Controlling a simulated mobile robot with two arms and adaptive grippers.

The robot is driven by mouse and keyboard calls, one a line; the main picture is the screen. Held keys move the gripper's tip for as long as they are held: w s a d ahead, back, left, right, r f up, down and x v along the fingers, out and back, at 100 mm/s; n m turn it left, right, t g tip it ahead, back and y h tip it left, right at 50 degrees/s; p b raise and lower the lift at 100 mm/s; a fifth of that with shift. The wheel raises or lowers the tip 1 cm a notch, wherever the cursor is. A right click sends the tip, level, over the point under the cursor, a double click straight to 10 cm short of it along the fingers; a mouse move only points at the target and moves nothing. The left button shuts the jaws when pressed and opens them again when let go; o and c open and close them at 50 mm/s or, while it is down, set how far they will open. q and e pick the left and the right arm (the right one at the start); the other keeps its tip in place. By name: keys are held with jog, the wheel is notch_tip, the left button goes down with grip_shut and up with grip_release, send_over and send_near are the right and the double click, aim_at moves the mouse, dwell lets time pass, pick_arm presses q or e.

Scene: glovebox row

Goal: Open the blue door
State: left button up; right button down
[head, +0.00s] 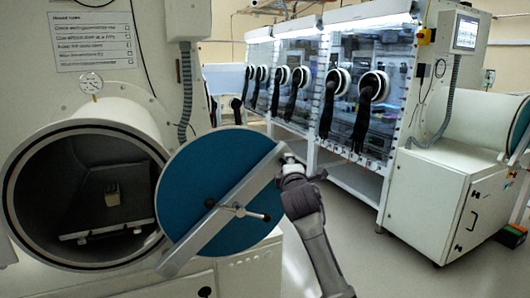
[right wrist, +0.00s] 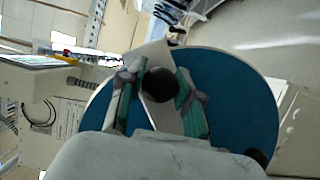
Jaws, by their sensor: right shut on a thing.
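The round blue door (head: 200,170) stands swung aside at the right of the round chamber opening (head: 20,165), so the dark inside shows. A metal bar (head: 225,208) crosses its face, with a handle (head: 238,210) ending in black knobs. My right gripper (head: 288,163) is at the upper right end of the bar. In the right wrist view, my right gripper (right wrist: 160,80) has its two fingers closed around a black knob (right wrist: 160,86), with the blue door (right wrist: 235,90) behind. Where this knob joins the door is hidden. My left gripper is not in view.
Inside the chamber, a small beige block (head: 112,194) sits on a tray (head: 85,237). A row of gloveboxes (head: 340,90) stands at the back. A white cabinet (head: 445,190) stands at the right. Floor between the door and cabinet is clear.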

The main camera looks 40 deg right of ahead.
jog(key=s+d+f+m, duration=0.1)
jog(key=d+f, duration=0.2)
jog(key=f, duration=0.2)
jog(key=shift+d+y+b, duration=0.15)
jog(key=shift+y+b, duration=0.15)
jog(key=shift+b, duration=0.1)
jog(key=shift+f, duration=0.1)
jog(key=c, duration=0.8)
grip_release()
jog(key=shift+g, duration=0.3)
jog(key=v, duration=1.2)
